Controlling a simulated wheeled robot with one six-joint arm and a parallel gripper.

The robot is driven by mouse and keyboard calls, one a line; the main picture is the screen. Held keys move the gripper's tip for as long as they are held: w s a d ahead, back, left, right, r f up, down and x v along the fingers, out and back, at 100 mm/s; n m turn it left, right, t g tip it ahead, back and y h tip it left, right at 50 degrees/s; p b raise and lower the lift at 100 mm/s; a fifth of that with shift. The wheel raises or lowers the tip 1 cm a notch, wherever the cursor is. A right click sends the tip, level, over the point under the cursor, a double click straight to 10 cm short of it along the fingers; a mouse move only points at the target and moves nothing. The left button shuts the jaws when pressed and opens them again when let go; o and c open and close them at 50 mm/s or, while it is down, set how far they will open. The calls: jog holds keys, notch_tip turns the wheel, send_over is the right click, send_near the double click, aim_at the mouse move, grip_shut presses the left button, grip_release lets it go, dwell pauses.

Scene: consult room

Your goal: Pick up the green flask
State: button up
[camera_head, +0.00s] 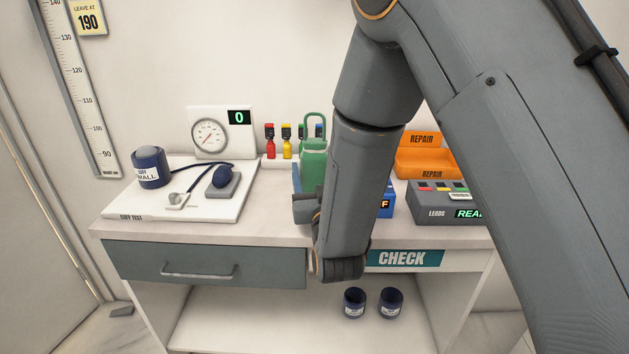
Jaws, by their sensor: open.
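The green flask (314,158) stands upright at the back middle of the table, with a looped green handle on top. Its lower part is hidden by my arm, and my forearm passes close along its right side in the picture. The flask seems to stand in or behind a blue-grey holder (297,178), of which only a strip shows. My arm reaches down in front of the table, and a wrist part shows just below the flask. My gripper's fingers are hidden behind the arm, so I cannot see whether they touch anything.
An orange repair tray (420,158) and grey leads box (436,205) stand right.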

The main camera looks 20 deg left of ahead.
jog(key=c, duration=0.8)
jog(key=shift+r, duration=0.1)
jog(key=shift+c, duration=0.2)
